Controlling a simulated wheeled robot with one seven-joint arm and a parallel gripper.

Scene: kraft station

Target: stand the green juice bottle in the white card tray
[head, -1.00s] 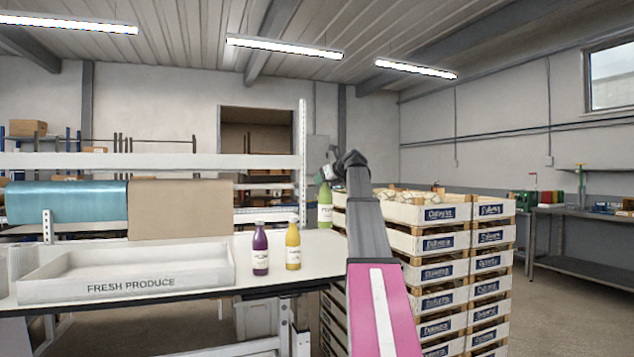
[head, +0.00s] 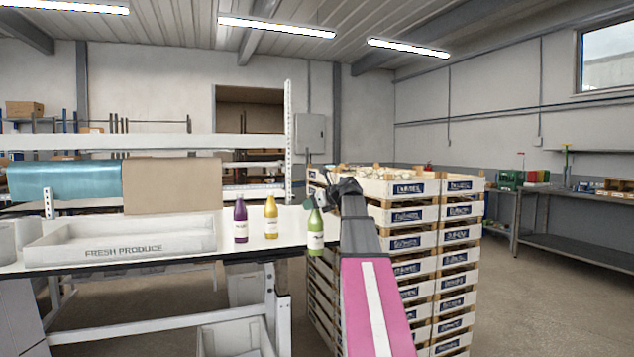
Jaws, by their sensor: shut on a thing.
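The green juice bottle (head: 316,238) is upright in my gripper (head: 316,196), which is shut on its neck. The bottle shows at the table's right end, its lower part in front of the table edge; I cannot tell its exact height or whether it touches anything. The white card tray (head: 130,248), marked "FRESH PRODUCE", lies on the left of the white table, well to the left of my gripper. The tray looks empty.
A purple bottle (head: 240,220) and a yellow bottle (head: 271,217) stand on the white table (head: 287,228) between the tray and the green bottle. Stacked crates (head: 405,216) rise right of the table. Brown paper (head: 172,186) and a teal roll (head: 62,181) hang behind the tray.

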